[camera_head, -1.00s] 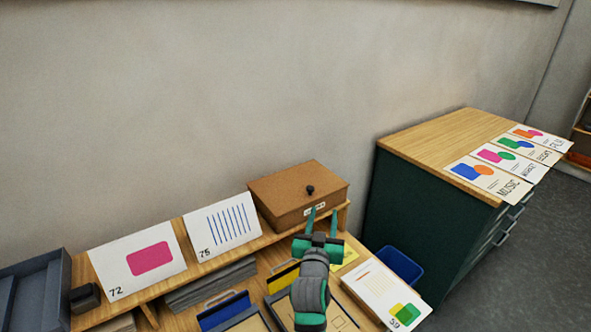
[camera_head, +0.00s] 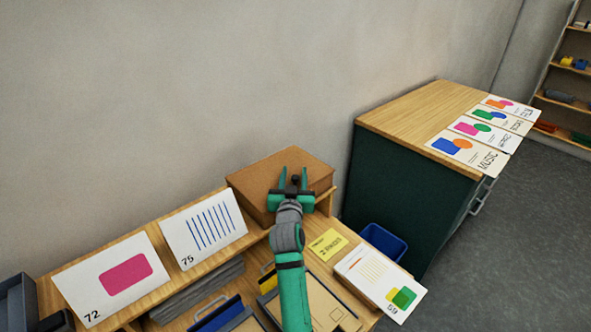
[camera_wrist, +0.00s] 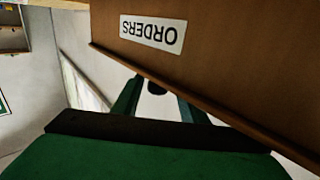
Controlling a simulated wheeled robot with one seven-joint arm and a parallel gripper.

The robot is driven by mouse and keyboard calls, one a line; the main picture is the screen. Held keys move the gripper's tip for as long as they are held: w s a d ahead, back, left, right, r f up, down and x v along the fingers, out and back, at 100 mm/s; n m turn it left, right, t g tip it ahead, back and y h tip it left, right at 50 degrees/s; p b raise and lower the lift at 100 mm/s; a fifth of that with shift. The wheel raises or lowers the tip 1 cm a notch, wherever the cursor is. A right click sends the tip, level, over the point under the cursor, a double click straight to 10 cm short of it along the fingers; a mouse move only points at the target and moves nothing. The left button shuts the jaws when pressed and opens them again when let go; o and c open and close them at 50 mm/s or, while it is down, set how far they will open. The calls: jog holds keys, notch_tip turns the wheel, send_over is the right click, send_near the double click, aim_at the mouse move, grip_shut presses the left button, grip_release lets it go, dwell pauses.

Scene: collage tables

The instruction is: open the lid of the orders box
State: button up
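The orders box (camera_head: 250,188) is a brown box with its lid shut, standing on the raised shelf at the back of the desk. Its "ORDERS" label (camera_wrist: 153,32) appears upside down in the wrist view. A small dark knob (camera_head: 295,180) sits on the lid; it also shows in the wrist view (camera_wrist: 156,88). My green gripper (camera_head: 294,179) is over the front part of the lid with its fingers apart, one on each side of the knob. In the wrist view my gripper (camera_wrist: 158,98) shows gaps between the knob and both fingers.
Cards numbered 72 (camera_head: 105,280) and 75 (camera_head: 203,237) lean on the shelf left of the box. Below are a yellow note (camera_head: 327,244), a card pile (camera_head: 380,282) and a blue bin (camera_head: 384,243). A dark green cabinet (camera_head: 400,190) stands to the right.

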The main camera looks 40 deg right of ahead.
jog(key=shift+x, duration=0.9)
jog(key=shift+w+d, duration=0.1)
jog(key=shift+d, duration=0.5)
jog(key=shift+a, duration=0.1)
grip_shut()
jog(key=shift+r, duration=0.1)
